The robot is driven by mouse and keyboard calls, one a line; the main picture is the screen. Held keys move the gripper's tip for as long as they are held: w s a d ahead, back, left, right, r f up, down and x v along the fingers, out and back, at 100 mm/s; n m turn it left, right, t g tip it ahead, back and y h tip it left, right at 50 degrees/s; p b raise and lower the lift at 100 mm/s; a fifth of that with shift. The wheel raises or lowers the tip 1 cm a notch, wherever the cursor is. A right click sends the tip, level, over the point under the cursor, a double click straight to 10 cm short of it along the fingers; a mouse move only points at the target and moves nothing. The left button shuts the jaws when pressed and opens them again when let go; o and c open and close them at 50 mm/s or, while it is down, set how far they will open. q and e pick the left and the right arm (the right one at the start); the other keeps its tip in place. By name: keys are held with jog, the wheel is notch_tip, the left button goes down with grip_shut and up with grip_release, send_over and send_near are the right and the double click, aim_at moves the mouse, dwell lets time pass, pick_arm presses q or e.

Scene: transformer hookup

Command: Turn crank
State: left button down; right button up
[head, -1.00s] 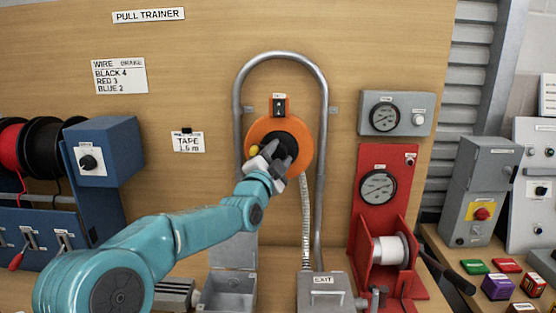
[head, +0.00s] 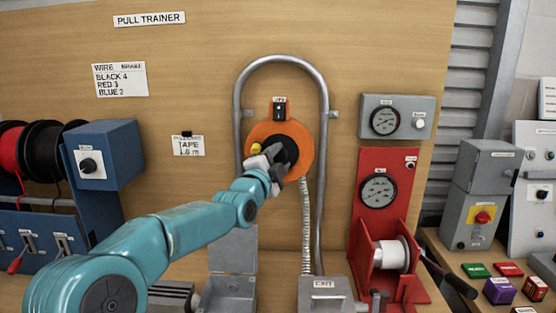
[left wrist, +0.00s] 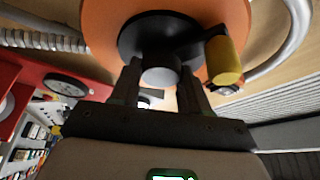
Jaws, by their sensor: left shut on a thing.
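The orange reel (head: 303,160) is mounted on the wooden board inside a grey bent pipe. Its dark round hub (head: 290,145) carries a yellow crank handle (head: 256,148), seen at the hub's left. My left gripper (head: 272,158) is at the hub, its fingers partly hidden by the wrist. In the left wrist view, its two dark fingers stand either side of a grey round knob (left wrist: 160,75) at the hub's middle and are shut on it. The yellow handle (left wrist: 223,60) is beside the right finger, not between the fingers. My right gripper is not in view.
The grey pipe (head: 322,200) arches closely around the reel. A flexible conduit (head: 306,225) runs down to the grey EXIT box (head: 325,290). An open grey box (head: 230,290) is below my arm. A red winch stand (head: 385,220) stands to the right, blue wire rack (head: 107,150) to the left.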

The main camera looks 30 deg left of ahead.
pick_arm(q)
jog(key=c, duration=0.5)
grip_release()
jog(key=shift+c, duration=0.2)
jog(key=shift+s, duration=0.3)
jog(key=b+v, duration=0.4)
jog(key=v, duration=1.1)
jog(key=shift+s+d+b, duration=0.15)
jog(key=shift+s+b, duration=0.2)
